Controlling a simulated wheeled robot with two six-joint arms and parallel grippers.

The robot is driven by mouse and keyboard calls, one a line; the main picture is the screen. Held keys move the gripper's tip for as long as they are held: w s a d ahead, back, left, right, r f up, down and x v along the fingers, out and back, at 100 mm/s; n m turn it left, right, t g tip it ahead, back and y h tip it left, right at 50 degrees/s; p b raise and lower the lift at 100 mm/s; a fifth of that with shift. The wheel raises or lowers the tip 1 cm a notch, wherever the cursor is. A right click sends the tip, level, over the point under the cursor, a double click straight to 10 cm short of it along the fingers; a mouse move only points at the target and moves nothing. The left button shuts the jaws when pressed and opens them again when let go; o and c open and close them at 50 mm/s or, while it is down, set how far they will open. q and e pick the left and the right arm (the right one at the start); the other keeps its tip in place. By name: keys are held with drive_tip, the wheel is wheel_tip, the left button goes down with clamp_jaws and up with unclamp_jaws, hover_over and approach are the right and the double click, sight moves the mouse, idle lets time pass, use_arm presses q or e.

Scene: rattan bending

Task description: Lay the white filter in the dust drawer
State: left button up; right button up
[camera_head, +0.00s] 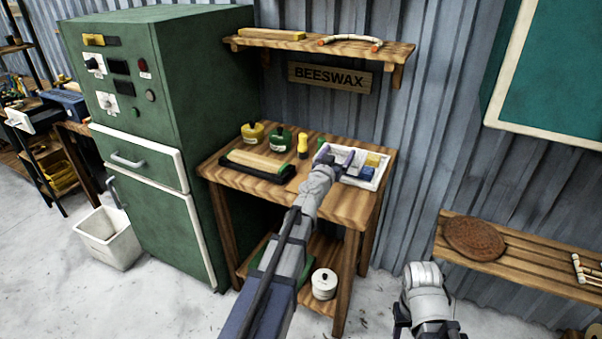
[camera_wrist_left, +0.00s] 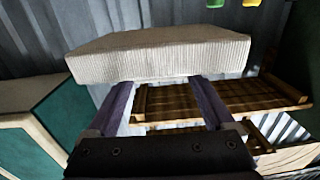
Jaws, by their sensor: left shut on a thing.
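The white filter (camera_wrist_left: 160,55) is a thick pleated block, large in the left wrist view. My left gripper (camera_wrist_left: 165,92) is shut on it, with a purple finger at each side of its near edge. In the head view my left gripper (camera_head: 337,156) is over the back of the small wooden table, at the white tray; the filter is hard to make out there. I cannot tell if this is the dust drawer.
The white tray (camera_head: 377,183) holds blue and yellow pieces. A dark-framed block (camera_head: 258,165), jars and a yellow bottle (camera_head: 303,146) stand left on the wooden table (camera_head: 345,207). A white bin (camera_head: 108,238) stands before the cabinet. A shelf (camera_head: 320,46) hangs above the table.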

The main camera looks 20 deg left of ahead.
use_arm(q)
drive_tip(key=d, duration=0.1)
drive_tip(key=f, duration=0.1)
drive_tip(key=d+f+b, duration=0.1)
drive_tip(key=shift+s+d+h, duration=0.25)
drive_tip(key=shift+d+h, duration=0.05)
drive_tip(key=shift+d, duration=0.05)
drive_tip(key=b, duration=1)
hover_over(342, 199)
wheel_tip(342, 199, down, 10)
drive_tip(key=shift+s+f, duration=0.1)
drive_tip(key=shift+s, duration=0.05)
use_arm(e)
wheel_tip(342, 199, down, 12)
drive_tip(key=shift+f, duration=0.1)
use_arm(q)
drive_tip(key=shift+f, duration=0.15)
drive_tip(key=o, duration=1.2)
drive_tip(key=shift+c, duration=0.2)
